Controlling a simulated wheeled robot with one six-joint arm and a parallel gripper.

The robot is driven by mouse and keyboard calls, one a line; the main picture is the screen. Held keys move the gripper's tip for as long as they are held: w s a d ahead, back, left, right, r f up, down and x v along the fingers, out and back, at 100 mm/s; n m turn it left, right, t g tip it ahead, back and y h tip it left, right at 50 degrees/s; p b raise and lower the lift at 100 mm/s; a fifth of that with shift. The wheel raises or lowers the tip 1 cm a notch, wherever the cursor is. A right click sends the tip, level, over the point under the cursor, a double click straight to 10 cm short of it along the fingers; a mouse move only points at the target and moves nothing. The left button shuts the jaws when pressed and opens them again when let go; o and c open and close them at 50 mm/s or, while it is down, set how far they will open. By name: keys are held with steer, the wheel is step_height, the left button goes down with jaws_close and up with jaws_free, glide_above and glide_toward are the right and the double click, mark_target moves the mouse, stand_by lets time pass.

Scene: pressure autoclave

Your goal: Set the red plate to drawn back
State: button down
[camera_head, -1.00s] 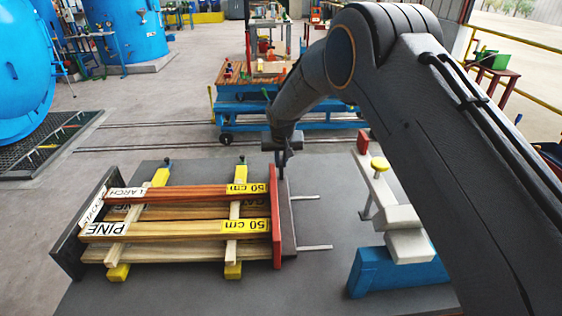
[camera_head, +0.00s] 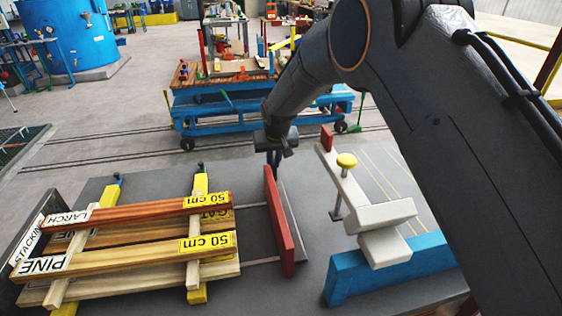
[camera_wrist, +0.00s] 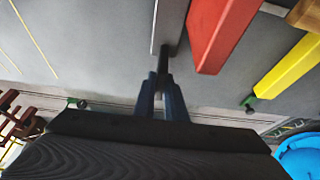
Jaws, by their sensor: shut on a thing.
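The red plate (camera_head: 279,228) stands upright on the grey table, right of the board stack, with a clear gap between it and the board ends. A grey strip (camera_wrist: 168,25) lies beside the red plate (camera_wrist: 218,32) in the wrist view, with a dark post at its end. My gripper (camera_wrist: 162,82) is shut on that dark post. In the head view my gripper (camera_head: 275,158) is at the far end of the red plate. The exact contact of the fingertips is partly hidden.
Boards marked LARCH and PINE (camera_head: 130,255) lie stacked on yellow bearers (camera_head: 197,290) at left. A white arm with a yellow knob (camera_head: 346,160) and a blue block (camera_head: 400,270) stand right of the plate. A blue cart (camera_head: 240,110) stands behind the table.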

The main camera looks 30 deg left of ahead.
steer(key=shift+w+d, duration=0.15)
steer(key=c, duration=1.8)
jaws_free()
steer(key=shift+w+d, duration=0.15)
steer(key=shift+r, duration=0.1)
steer(key=shift+b+v, duration=1.05)
steer(key=shift+v, duration=2.8)
